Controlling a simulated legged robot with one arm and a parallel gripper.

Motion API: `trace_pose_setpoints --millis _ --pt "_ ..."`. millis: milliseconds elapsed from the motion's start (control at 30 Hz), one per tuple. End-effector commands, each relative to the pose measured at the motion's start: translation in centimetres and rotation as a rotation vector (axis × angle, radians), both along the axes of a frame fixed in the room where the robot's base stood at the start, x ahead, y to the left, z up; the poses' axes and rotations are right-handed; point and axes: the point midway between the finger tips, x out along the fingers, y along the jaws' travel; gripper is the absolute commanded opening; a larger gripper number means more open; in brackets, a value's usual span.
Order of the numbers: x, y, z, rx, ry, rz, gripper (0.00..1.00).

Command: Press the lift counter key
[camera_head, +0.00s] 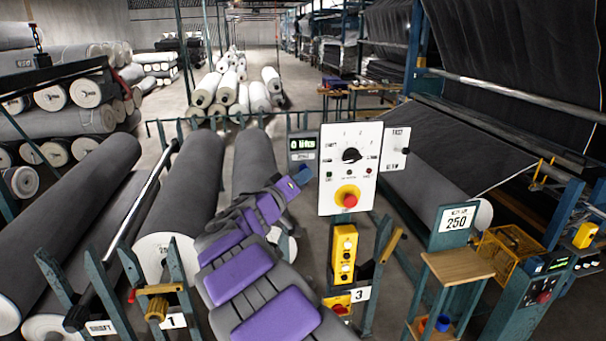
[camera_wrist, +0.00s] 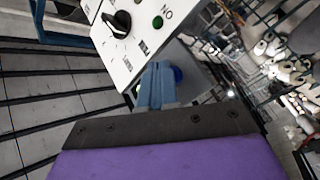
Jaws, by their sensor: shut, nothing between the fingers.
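A small grey counter box (camera_head: 302,146) with a lit display stands just left of the white control panel (camera_head: 348,205) in the head view. The display seems to read 0 and a short blurred word. In the wrist view, a blue round key (camera_wrist: 178,75) shows on a grey box face (camera_wrist: 188,66), partly hidden behind my fingers. My gripper (camera_head: 304,174) is shut and empty, with its blue fingertips in front of the lower part of the counter box. The fingers (camera_wrist: 155,88) also show in the wrist view. I cannot tell whether they touch the key.
The white panel carries a black dial (camera_head: 351,155) and a red button on yellow (camera_head: 348,198); the dial also shows in the wrist view (camera_wrist: 118,22). A yellow button box (camera_head: 344,252) is below. Large grey rolls (camera_head: 185,180) lie left, and a wooden stand (camera_head: 458,266) is right.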

Motion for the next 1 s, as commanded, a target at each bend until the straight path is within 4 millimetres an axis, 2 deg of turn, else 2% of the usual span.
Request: trace_pose_setpoints --millis 200,567,1000 --pt "-0.9 -0.2 -0.1 -0.001 -0.002 0.000 0.00" --pt "-1.1 -0.3 0.0 0.000 -0.002 0.000 0.00" --pt "-4.7 -1.4 -0.2 -0.001 -0.003 0.001 0.00"
